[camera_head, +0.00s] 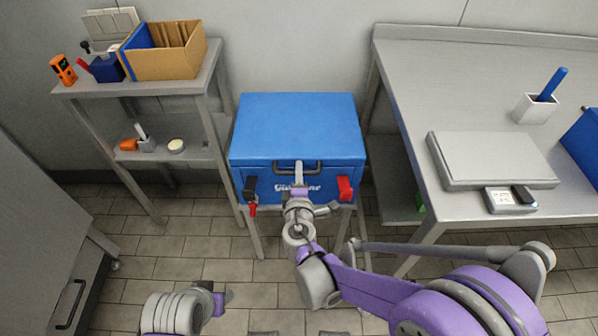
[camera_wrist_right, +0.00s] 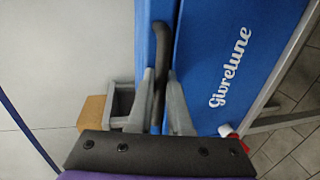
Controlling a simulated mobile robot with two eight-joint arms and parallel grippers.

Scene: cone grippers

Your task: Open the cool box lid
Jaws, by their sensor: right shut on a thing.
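The blue cool box (camera_head: 295,130) stands on a metal stand against the back wall, its lid looking shut and flat. A dark handle (camera_head: 313,167) sits at the middle of the lid's front edge. My right gripper (camera_head: 299,183) is at the front of the box, shut on this handle. In the right wrist view, the right gripper's two grey fingers (camera_wrist_right: 162,108) lie on either side of the dark handle (camera_wrist_right: 161,42).
A black fitting (camera_head: 250,187) and a red one (camera_head: 345,188) are on the box front. A shelf unit with a cardboard box (camera_head: 168,62) stands left. A steel table (camera_head: 405,90) with a scale (camera_head: 492,158) stands right. Wall space above the lid is clear.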

